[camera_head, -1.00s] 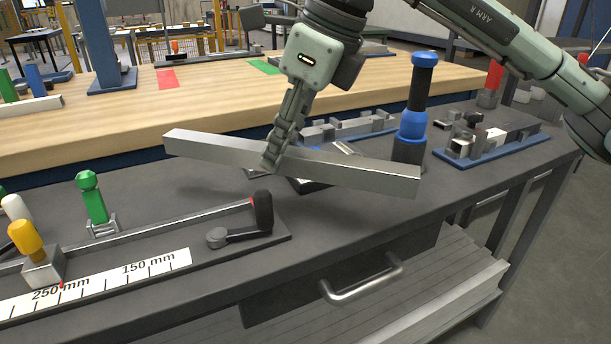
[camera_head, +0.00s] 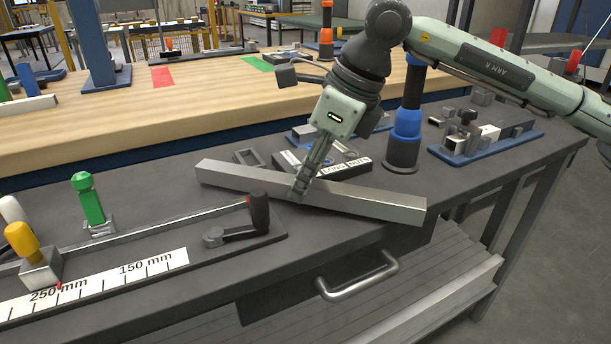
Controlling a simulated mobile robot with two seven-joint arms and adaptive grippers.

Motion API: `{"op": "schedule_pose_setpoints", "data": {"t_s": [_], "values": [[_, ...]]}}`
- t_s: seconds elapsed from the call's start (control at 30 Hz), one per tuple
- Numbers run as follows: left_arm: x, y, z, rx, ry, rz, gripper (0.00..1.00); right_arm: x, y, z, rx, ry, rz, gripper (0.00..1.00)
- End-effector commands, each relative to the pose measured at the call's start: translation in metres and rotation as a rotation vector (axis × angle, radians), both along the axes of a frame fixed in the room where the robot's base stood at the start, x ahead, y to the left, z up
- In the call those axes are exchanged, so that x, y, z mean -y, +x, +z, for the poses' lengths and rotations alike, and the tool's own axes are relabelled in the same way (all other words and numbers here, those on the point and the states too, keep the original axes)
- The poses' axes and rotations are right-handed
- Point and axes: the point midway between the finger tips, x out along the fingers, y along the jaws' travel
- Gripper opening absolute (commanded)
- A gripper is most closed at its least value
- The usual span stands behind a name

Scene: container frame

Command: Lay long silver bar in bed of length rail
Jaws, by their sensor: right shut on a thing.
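The long silver bar (camera_head: 385,205) is in the middle of the view, slanting from upper left to lower right. My right gripper (camera_head: 298,192) is shut on it near its middle. The bar looks low over the grey bench top; I cannot tell whether it touches. The length rail (camera_head: 150,232) is at the lower left, with a scale marked 250 mm and 150 mm (camera_head: 120,278) and a black crank handle (camera_head: 258,212) at its right end. The bar's left part is just behind that handle. My left gripper is not in view.
A labelled black tray (camera_head: 345,168) lies behind the bar. A blue and black post (camera_head: 408,125) and a blue-based fixture (camera_head: 480,140) stand to the right. Green (camera_head: 88,200) and yellow (camera_head: 22,240) knobs stand at the rail. A drawer handle (camera_head: 358,278) juts out in front.

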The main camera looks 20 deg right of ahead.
Motion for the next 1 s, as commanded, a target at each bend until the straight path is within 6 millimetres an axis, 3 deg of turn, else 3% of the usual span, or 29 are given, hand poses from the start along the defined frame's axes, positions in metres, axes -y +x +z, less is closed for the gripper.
{"op": "schedule_pose_setpoints", "data": {"t_s": [0.17, 0.2, 0.27, 0.67, 0.73, 1.0], "values": [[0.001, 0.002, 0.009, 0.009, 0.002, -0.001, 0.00, 0.000, 0.000, -0.002, 0.001, 0.001, 0.000, 0.00], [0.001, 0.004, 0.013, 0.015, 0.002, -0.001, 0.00, 0.000, 0.000, -0.003, 0.000, 0.000, 0.000, 0.26], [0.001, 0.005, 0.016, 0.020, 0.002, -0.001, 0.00, 0.000, 0.000, -0.002, 0.000, 0.000, 0.000, 0.34], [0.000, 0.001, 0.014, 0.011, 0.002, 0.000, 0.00, 0.000, 0.000, 0.001, 0.000, 0.000, -0.001, 0.34], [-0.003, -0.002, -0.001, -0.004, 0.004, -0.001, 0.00, 0.001, 0.000, 0.006, 0.002, 0.000, -0.002, 0.34], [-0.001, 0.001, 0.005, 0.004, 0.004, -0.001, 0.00, 0.020, -0.012, 0.059, 0.004, 0.001, -0.002, 0.34]]}}
